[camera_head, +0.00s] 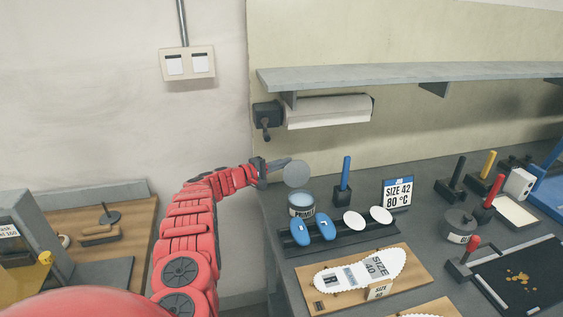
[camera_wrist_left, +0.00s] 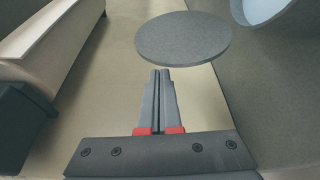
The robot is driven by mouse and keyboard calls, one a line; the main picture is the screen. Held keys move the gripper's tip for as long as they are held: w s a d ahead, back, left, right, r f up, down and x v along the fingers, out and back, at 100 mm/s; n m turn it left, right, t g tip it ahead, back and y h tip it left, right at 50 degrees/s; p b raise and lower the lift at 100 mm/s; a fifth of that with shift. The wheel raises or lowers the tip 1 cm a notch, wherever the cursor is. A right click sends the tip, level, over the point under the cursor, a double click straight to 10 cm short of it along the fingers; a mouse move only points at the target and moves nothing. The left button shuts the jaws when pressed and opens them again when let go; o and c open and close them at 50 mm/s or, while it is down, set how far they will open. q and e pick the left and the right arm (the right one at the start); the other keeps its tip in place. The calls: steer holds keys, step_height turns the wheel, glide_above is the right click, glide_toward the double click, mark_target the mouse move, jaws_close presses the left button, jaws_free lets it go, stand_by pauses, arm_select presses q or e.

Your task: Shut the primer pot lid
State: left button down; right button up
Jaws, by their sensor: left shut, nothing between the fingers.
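The primer pot (camera_head: 301,211) stands at the back left of the grey bench, its label reading PRIMER. Its pale blue top shows uncovered, and part of its rim shows at the top right in the left wrist view (camera_wrist_left: 264,10). The round grey lid (camera_head: 297,175) is raised above the pot's back; it also shows in the left wrist view (camera_wrist_left: 183,40). My left gripper (camera_head: 284,163) is shut and empty, at the lid's upper left in the head view. In the left wrist view its fingertips (camera_wrist_left: 160,74) point just below the lid's edge; contact cannot be told.
A black rack (camera_head: 345,238) with blue and white insole pieces stands in front of the pot. A blue-handled tool (camera_head: 346,172) stands to its right. A paper roll (camera_head: 327,112) hangs under the shelf (camera_head: 400,74) above. An insole board (camera_head: 418,268) lies nearer.

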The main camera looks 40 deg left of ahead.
arm_select(q)
steer(key=shift+s+d+f, duration=0.1)
steer(key=shift+d+f, duration=0.05)
steer(key=shift+d, duration=0.15)
steer(key=shift+s+d+r+m+t+p, duration=0.2)
steer(key=shift+d+r+m+t+p, duration=0.15)
steer(key=shift+m+p, duration=0.35)
stand_by(0.8)
steer(key=shift+f, duration=0.1)
steer(key=s+d+m+h+b, duration=0.1)
steer(key=d+m+b, duration=0.1)
steer(key=m+b, duration=0.2)
steer(key=s+d+m+t+h+b, duration=0.1)
steer(key=s+m+b, duration=0.1)
steer(key=b, duration=0.8)
steer(key=s+d+m+t+h+b, duration=0.1)
steer(key=s+d+m+b, duration=0.1)
steer(key=m+b, duration=0.3)
steer(key=shift+d+m+h+b, duration=0.3)
steer(key=shift+h+b, duration=0.1)
steer(key=shift+b, duration=0.6)
steer(key=shift+s+d+b, duration=0.45)
steer(key=shift+d+b, duration=0.05)
steer(key=shift+b, duration=0.25)
